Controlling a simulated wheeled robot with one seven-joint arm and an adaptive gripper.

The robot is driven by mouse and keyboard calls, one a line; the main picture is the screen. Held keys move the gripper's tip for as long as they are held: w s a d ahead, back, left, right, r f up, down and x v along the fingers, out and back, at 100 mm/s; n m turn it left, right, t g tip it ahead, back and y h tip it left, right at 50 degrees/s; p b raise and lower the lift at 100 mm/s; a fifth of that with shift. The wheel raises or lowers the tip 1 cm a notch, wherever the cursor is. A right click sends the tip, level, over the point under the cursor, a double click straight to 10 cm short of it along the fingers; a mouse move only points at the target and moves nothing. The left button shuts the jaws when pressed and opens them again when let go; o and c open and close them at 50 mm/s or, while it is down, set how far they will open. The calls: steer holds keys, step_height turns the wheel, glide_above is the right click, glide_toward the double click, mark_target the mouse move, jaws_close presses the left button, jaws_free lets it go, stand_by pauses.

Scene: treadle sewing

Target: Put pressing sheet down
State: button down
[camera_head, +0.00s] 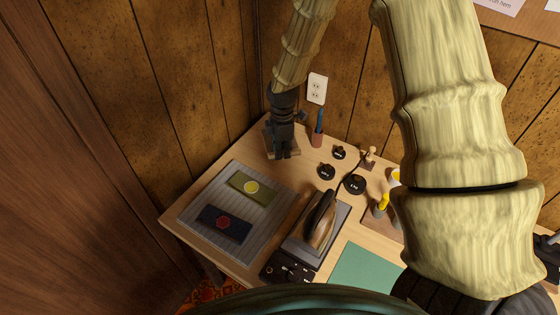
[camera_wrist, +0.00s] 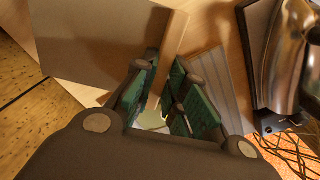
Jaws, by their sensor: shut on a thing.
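My gripper (camera_head: 281,152) is at the back left corner of the wooden table, pointing down beside a small brown stand (camera_head: 268,140). In the wrist view its green-padded fingers (camera_wrist: 162,100) are closed around a pale piece (camera_wrist: 152,117), which I take to be the pressing sheet. Most of it is hidden by the fingers and palm, and I cannot make it out in the head view. I cannot tell whether it touches the table. A grey striped mat (camera_head: 197,215) lies in front of the gripper, with an olive patch (camera_head: 238,190) and a navy patch (camera_head: 238,232) on it.
An iron (camera_head: 320,218) rests on its dark plate right of the mat. A control box (camera_head: 290,272), green mat (camera_head: 365,268), several dark round weights (camera_head: 326,172) and a red cup (camera_head: 317,139) share the table. Wood-panelled walls close in behind and left. My arm hides the right side.

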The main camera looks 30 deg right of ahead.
mark_target(282, 175)
steer(key=shift+f+p, duration=1.45)
steer(key=shift+f, duration=3.55)
steer(key=shift+f, duration=0.15)
steer(key=c, duration=1.5)
jaws_free()
steer(key=shift+o, duration=0.2)
steer(key=shift+r, duration=0.2)
steer(key=shift+r+b, duration=1.85)
steer(key=shift+r, duration=4.1)
